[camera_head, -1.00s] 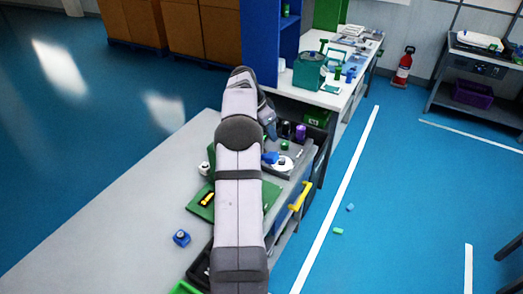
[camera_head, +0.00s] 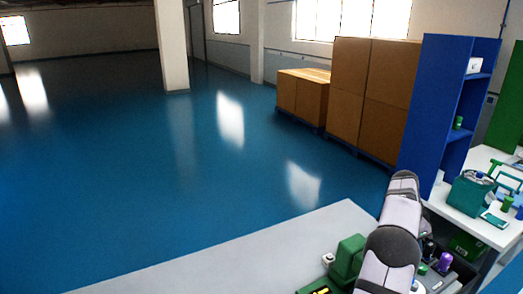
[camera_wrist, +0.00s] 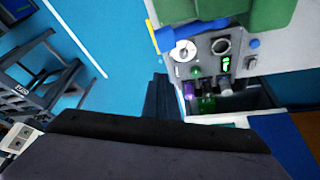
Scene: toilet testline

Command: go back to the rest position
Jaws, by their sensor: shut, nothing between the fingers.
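My gripper (camera_wrist: 160,98) shows in the wrist view as narrow dark fingers, shut and empty, beyond the wide dark body at the bottom. It hangs in the air above the blue floor, just left of a grey fixture panel (camera_wrist: 208,62) and apart from it as far as I can tell. In the head view my arm rises at the lower right, and its gripper end is hidden behind the arm.
A grey workbench (camera_head: 240,262) with a green block (camera_head: 347,260) lies beside my arm. A blue shelf (camera_head: 432,110), a white table (camera_head: 465,200) and brown cartons (camera_head: 365,95) stand behind. The blue floor (camera_head: 150,190) at left is clear.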

